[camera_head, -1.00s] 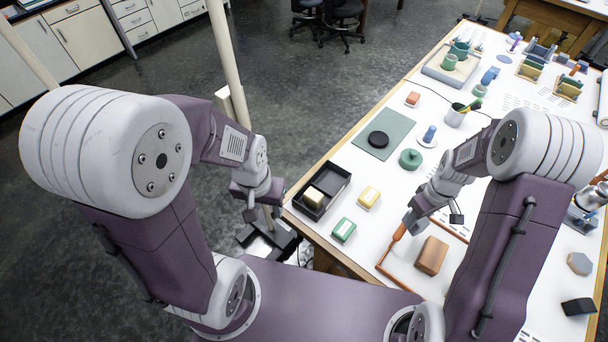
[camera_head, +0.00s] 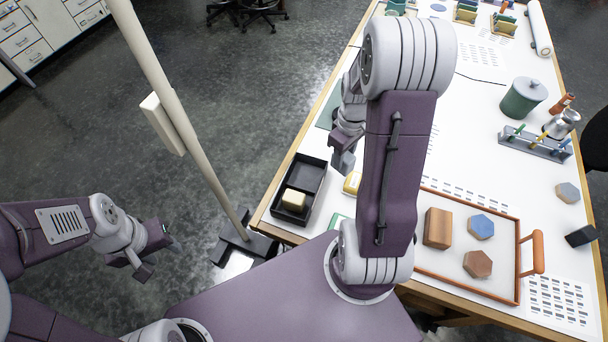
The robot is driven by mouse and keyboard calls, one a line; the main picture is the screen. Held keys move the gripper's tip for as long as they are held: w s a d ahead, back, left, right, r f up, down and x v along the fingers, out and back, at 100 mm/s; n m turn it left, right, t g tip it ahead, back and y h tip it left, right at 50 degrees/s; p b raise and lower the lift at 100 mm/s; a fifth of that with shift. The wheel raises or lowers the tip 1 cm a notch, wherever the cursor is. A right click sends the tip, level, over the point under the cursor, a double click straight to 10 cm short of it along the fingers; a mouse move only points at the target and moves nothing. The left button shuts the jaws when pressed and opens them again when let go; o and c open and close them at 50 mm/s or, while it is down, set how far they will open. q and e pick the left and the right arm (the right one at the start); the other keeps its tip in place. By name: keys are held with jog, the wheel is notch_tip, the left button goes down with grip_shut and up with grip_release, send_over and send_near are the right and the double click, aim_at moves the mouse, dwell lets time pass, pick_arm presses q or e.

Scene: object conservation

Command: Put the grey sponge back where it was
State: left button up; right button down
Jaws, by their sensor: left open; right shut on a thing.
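My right gripper (camera_head: 344,146) is in the middle of the head view, above the table just right of the black tray (camera_head: 318,212). It is shut on a small grey block, which looks like the grey sponge (camera_head: 342,162); the fingers and arm hide part of it. The tray has two compartments. A cream block (camera_head: 294,200) sits in the nearer one, and the farther one looks empty. My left gripper (camera_head: 146,258) is open and empty at the lower left, over the floor, away from the table.
A yellow sponge (camera_head: 352,183) and a green-and-white one (camera_head: 336,222) lie beside the tray, partly behind my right arm. An orange-rimmed tray (camera_head: 452,272) holds a brown block (camera_head: 438,228) and hexagonal blocks. A pale pole (camera_head: 180,120) stands left of the table. A dark block (camera_head: 580,236) lies far right.

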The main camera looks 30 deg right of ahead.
jog(key=w+a+f+p, duration=0.1)
jog(key=w+a+f, duration=0.1)
jog(key=w+a+f+p, duration=0.1)
jog(key=w+a+f, duration=0.1)
jog(key=w+a, duration=0.1)
jog(key=w+a+f+p, duration=0.1)
jog(key=w+a+f, duration=0.1)
jog(key=shift+w+a+f, duration=0.2)
jog(key=shift+w+a, duration=0.15)
jog(key=shift+a, duration=0.05)
notch_tip(320, 180, down, 4)
jog(key=shift+s+r+p, duration=0.1)
jog(key=shift+r+p, duration=0.05)
jog(key=shift+p, duration=0.6)
jog(key=shift+d+f, duration=0.1)
jog(key=shift+f, duration=0.25)
jog(key=c, duration=0.9)
grip_release()
